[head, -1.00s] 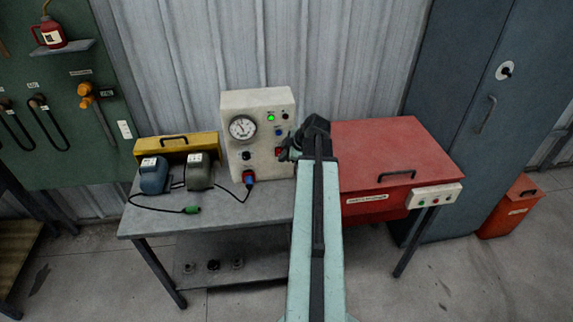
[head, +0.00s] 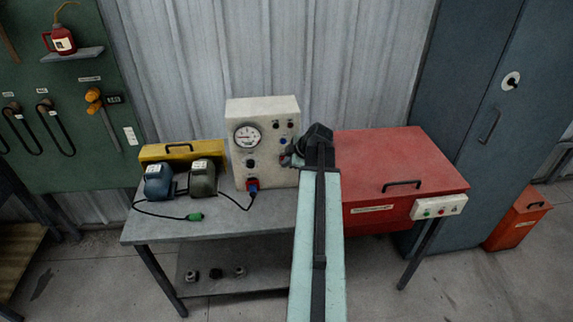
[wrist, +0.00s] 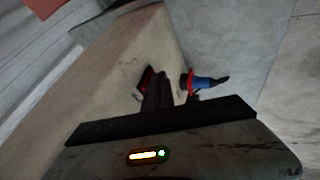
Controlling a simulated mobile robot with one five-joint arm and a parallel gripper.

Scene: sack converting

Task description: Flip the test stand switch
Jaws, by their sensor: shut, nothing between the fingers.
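The test stand (head: 262,108) is a cream box with a round dial (head: 247,136), small lamps, knobs and a blue and red plug (head: 252,185) low on its front. A red and black part, likely the switch (wrist: 146,77), shows beside the fingertips. I cannot tell whether they touch. No green lamp is lit on the stand.
The stand is on a grey bench (head: 215,222) with two motors, one blue (head: 158,187) and one olive (head: 202,180), and a yellow case (head: 180,152). A red chest (head: 395,160) stands close on the right. A cable (head: 160,212) lies across the bench front.

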